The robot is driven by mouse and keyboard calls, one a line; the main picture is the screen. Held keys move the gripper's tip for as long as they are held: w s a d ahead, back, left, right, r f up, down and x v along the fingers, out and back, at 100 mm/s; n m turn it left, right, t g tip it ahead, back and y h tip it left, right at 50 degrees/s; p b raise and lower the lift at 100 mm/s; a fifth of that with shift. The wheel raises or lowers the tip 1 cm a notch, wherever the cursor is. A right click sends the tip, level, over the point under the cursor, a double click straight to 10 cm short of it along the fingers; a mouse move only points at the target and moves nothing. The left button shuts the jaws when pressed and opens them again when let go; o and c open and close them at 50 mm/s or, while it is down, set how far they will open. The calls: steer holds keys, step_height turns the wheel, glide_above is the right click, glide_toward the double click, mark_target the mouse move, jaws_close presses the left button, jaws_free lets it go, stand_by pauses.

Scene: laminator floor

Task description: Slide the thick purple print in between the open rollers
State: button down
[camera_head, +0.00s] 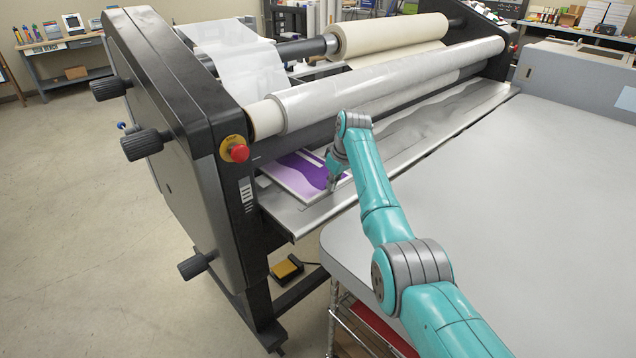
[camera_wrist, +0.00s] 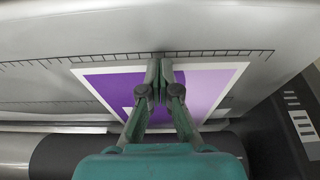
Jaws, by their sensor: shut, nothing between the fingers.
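The thick purple print (camera_head: 294,171), two-toned purple with a white border, lies flat on the left end of the laminator's feed table (camera_head: 297,219). Its far part reaches toward the dark gap below the film-covered front roller (camera_head: 385,88); how far in it lies, I cannot tell. My gripper (camera_head: 333,186) is at the print's near right part. In the wrist view, my gripper (camera_wrist: 160,62) is shut and empty, fingertips at the print's (camera_wrist: 205,88) outer edge; contact is unclear. A dark roller (camera_wrist: 75,155) shows at the bottom left, and my gripper hides the print's middle.
A ruler scale (camera_wrist: 45,62) runs along the feed table beside the print's edge. The black end housing (camera_head: 185,110) with a red stop button (camera_head: 239,153) stands left. A wide grey table (camera_head: 520,200) is clear on the right. A yellow pedal (camera_head: 286,268) is on the floor.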

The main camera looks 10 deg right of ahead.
steer(key=shift+s+d+f, duration=0.15)
steer(key=shift+s+d, duration=0.2)
steer(key=shift+s, duration=0.1)
stand_by(1.0)
stand_by(0.3)
steer(key=shift+v, duration=3.25)
